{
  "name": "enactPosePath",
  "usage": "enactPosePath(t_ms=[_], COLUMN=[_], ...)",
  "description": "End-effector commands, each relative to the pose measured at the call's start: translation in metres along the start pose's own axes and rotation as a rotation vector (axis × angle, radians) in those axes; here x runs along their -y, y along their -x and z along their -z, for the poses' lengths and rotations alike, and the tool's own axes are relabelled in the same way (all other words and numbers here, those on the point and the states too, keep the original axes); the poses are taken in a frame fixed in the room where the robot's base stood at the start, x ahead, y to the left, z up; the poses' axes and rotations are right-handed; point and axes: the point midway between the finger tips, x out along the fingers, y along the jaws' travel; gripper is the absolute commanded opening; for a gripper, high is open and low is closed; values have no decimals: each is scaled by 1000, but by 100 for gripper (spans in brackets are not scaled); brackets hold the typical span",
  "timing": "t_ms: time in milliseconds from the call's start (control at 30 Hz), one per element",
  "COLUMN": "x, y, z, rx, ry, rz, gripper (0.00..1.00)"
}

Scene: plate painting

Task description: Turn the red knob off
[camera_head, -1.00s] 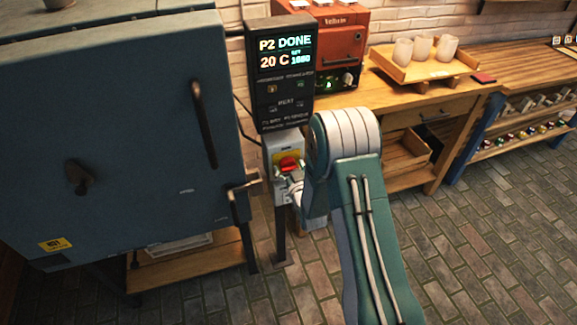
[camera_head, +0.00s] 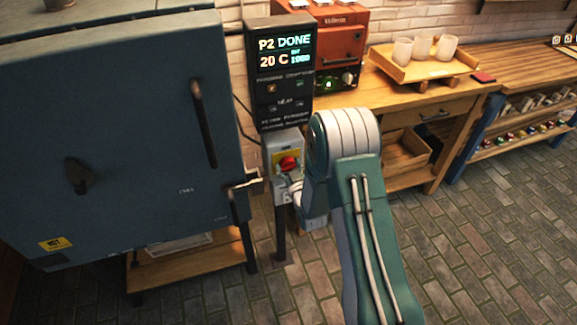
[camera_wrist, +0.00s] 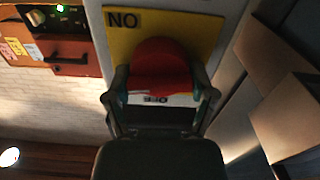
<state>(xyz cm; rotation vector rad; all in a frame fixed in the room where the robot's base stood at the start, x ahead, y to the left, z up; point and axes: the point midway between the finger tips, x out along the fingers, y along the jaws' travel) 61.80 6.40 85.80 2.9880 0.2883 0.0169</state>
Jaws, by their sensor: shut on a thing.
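The red knob (camera_head: 288,163) sits on a yellow plate on the grey switch box (camera_head: 271,157) below the control panel. In the wrist view the red knob (camera_wrist: 162,62) fills the space between the two fingers of my gripper (camera_wrist: 161,92), which is shut on it. The yellow plate (camera_wrist: 122,38) shows upside down there, with ON at its upper left and OFF on a pale strip below the knob. In the head view my gripper (camera_head: 292,181) is small and partly hidden by my arm.
The control panel (camera_head: 282,85) reads P2 DONE and 20 C. The large blue-grey kiln (camera_head: 130,120) stands close on the left, its latch (camera_head: 246,184) near the box. A wooden bench (camera_head: 378,98) with a tray of cups (camera_head: 425,66) stands behind. Floor at right is clear.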

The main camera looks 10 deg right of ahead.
Motion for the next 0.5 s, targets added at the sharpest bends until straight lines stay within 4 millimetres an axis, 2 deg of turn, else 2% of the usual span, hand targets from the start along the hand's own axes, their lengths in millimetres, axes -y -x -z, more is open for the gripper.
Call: enactPosePath(t_ms=[500], x=[3], y=[-2], z=[2], rx=[-7], ry=[469], rz=[1], gripper=[25])
